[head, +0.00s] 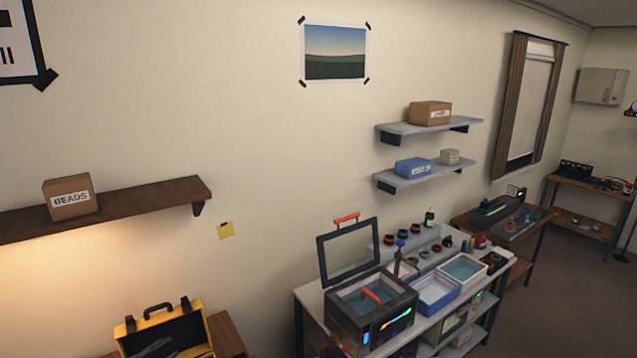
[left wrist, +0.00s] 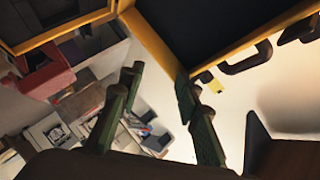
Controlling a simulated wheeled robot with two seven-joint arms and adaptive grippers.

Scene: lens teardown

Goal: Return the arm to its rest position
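My left gripper (head: 158,347) shows small and dark at the bottom of the head view, in front of the open yellow toolbox (head: 180,325); the frame edge cuts off most of it. In the left wrist view its two dark green fingers (left wrist: 158,82) stand apart, with nothing between them. The yellow-edged toolbox (left wrist: 150,42) crosses the upper part of that view, close to the fingertips. I cannot tell whether they touch it. My right gripper is in neither view.
A brown shelf (head: 130,204) with a beads box (head: 70,198) is on the wall above the toolbox. To the right, a workbench (head: 312,299) carries an open-lidded case (head: 375,315), trays and jars. Two grey shelves (head: 425,127) hang above it.

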